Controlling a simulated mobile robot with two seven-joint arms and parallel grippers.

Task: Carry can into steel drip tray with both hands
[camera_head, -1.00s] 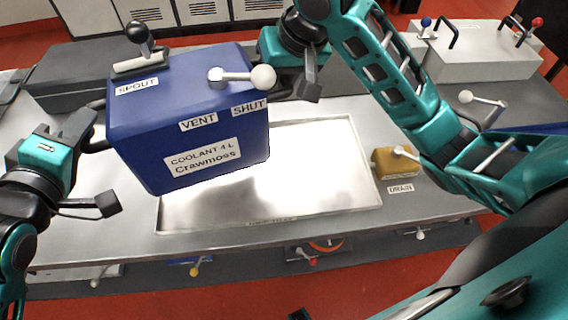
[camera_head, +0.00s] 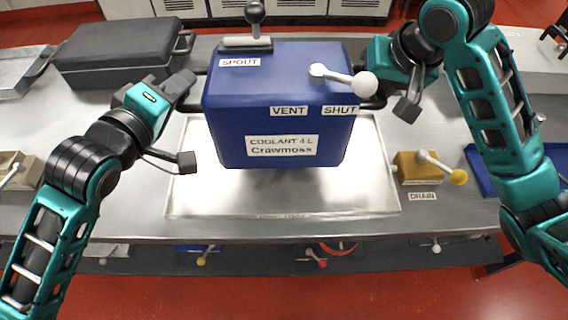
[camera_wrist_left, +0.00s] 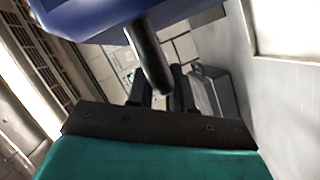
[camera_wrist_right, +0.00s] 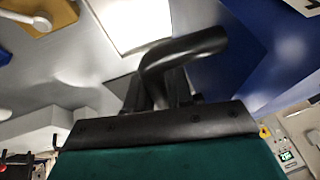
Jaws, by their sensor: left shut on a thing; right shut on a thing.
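The blue coolant can (camera_head: 230,125) is held up between my two grippers, roughly level, above the steel drip tray (camera_head: 375,190). Its front label reads COOLANT 4 L Crawmoss. A black-knobbed lever stands at SPOUT, and a white-knobbed vent lever (camera_head: 340,77) lies toward SHUT. My left gripper (camera_head: 183,84) is shut on the can's left black handle (camera_wrist_left: 150,60). My right gripper (camera_head: 380,100) is shut on its right black handle (camera_wrist_right: 175,55). The can hides the back of the tray, and its shadow falls on the tray's bare floor.
A yellow drain valve block (camera_head: 415,170) with a lever stands right of the tray, above a DRAIN label. A dark grey case (camera_head: 115,55) is at back left. A blue tray (camera_head: 485,175) is at right, and a beige block (camera_head: 15,172) at far left.

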